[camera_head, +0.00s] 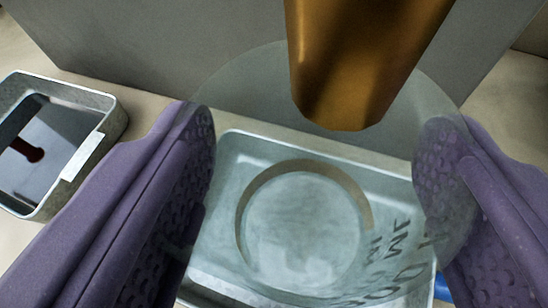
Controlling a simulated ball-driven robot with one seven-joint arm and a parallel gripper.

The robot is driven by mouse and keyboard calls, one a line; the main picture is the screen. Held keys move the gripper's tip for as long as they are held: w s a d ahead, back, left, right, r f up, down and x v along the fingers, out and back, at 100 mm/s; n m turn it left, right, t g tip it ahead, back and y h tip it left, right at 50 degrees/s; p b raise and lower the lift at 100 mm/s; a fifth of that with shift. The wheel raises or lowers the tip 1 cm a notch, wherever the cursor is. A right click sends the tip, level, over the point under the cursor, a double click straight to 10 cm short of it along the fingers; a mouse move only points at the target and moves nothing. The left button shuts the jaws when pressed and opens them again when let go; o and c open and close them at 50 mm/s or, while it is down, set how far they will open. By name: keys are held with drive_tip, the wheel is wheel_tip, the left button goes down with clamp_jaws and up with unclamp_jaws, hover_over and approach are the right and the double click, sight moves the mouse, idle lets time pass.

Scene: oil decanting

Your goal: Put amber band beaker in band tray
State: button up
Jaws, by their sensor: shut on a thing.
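My gripper (322,190) has two purple textured fingers, one at each side of the picture. It is shut on a clear glass beaker (300,240) between them. The beaker has dark printed markings on its right side and a tan band curving around its lower part. I look down through the beaker at a pale metal tray (232,150) below it. I cannot tell whether the beaker's base touches the tray floor. Part of the tray is hidden by the fingers and seen only through the glass.
A smaller metal tray (115,105) at the left holds dark liquid with a reddish-brown mark and has a white label. A copper-coloured cylinder (355,60) reaches down at the top centre, close to the beaker's rim. A grey panel (150,40) stands behind. A blue thing (443,288) shows at the lower right.

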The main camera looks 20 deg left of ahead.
sight(304, 252)
wheel_tip(304, 252, down, 4)
drive_tip(key=shift+r+b, duration=0.25)
drive_tip(key=shift+b, duration=0.45)
drive_tip(key=shift+r, duration=0.15)
drive_tip(key=o, duration=1.5)
